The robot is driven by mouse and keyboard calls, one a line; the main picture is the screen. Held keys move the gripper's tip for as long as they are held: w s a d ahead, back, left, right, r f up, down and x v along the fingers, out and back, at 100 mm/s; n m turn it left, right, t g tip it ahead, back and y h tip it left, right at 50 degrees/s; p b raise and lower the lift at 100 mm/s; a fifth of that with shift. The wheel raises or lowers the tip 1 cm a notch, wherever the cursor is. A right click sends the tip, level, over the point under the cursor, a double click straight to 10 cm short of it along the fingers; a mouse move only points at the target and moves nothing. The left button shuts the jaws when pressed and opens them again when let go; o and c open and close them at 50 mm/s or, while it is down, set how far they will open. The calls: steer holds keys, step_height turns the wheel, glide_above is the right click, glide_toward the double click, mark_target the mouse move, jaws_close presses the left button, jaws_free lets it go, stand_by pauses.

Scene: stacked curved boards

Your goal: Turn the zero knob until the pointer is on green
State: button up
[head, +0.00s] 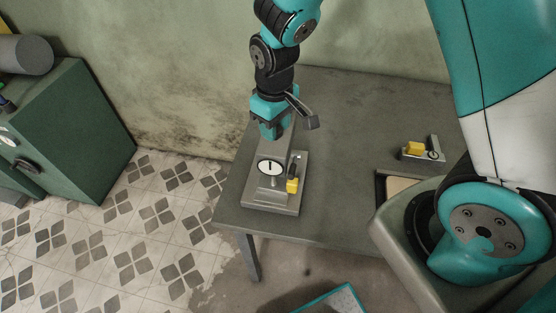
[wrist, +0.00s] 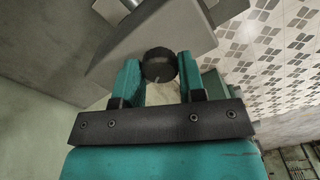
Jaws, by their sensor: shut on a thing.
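The zero knob (wrist: 159,66) is a black round knob on top of a grey wedge-shaped housing in the wrist view. My gripper (wrist: 160,78) has its teal fingers on both sides of it and is shut on it. In the head view my gripper (head: 272,131) points down over the grey device (head: 270,204), and the knob is hidden there. The device has a round white dial (head: 270,167) with a dark pointer standing near upright. The dial is too small to tell any green mark. The dial does not show in the wrist view.
The device stands near the left front corner of a grey table (head: 345,120), with a yellow block (head: 292,186) on its right side. Another small device with a yellow block (head: 415,148) lies at the right. A green cabinet (head: 75,130) stands at the left. The table's middle is clear.

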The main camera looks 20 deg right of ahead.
steer(key=shift+s, duration=0.1)
steer(key=o, duration=0.6)
step_height(320, 180, up, 6)
steer(key=p, duration=0.5)
steer(key=shift+r, duration=0.1)
steer(key=s+a+r+n+y+b, duration=0.1)
steer(key=s+a+r+y+b, duration=0.1)
steer(key=s+b, duration=0.4)
steer(key=s+a+r+n+y+b, duration=0.1)
steer(key=s+a+r+y+b, duration=0.1)
steer(key=s+b, duration=0.5)
steer(key=s+r, duration=0.1)
steer(key=s, duration=0.4)
steer(key=shift+s+a+r, duration=0.15)
steer(key=shift+s+r, duration=0.1)
